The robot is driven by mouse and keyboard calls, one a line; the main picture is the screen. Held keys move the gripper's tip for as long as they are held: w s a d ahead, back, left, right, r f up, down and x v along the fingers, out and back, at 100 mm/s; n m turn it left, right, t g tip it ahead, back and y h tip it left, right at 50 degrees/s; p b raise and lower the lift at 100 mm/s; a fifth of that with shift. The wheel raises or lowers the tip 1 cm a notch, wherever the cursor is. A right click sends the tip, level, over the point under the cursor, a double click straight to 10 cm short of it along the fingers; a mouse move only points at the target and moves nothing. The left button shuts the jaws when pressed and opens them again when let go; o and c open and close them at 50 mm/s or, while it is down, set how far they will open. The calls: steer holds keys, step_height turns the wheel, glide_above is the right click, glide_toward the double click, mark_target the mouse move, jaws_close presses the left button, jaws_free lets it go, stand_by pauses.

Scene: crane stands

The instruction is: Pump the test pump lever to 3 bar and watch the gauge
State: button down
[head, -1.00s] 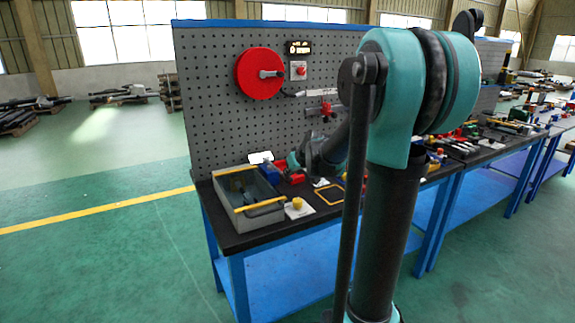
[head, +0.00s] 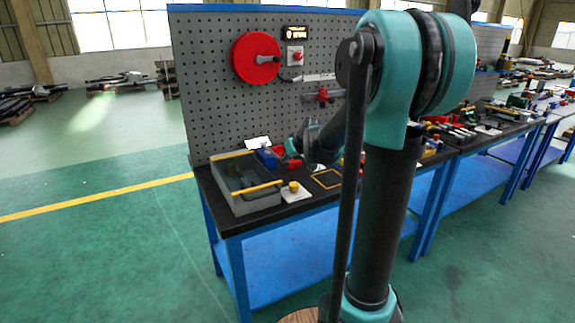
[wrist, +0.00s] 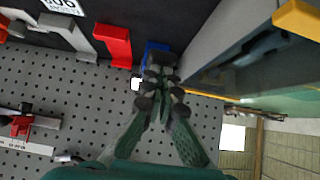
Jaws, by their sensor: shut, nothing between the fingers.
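A grey open box (head: 222,196) with dark parts inside stands at the left end of the bench. A yellow bar (head: 258,188) lies along its front right; I cannot tell for sure that this is the pump and its lever. No readable pressure gauge shows. My gripper (head: 289,149) is low over the bench, behind and right of the box, partly hidden by my arm. In the wrist view my gripper (wrist: 160,75) is shut and empty, its tips in front of a blue block (wrist: 155,48). The grey box (wrist: 215,35) is right of it there.
A red block (wrist: 113,43) is close to the fingers. The pegboard (head: 215,110) rises behind, bearing a red disc (head: 256,58) and a small black display (head: 296,32). A yellow knob (head: 293,186) sits right of the box. The front floor is clear.

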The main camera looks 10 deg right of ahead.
steer(key=v, duration=1.1)
steer(key=shift+w+r, duration=0.15)
steer(key=shift+r, duration=0.15)
steer(key=shift+a, duration=0.1)
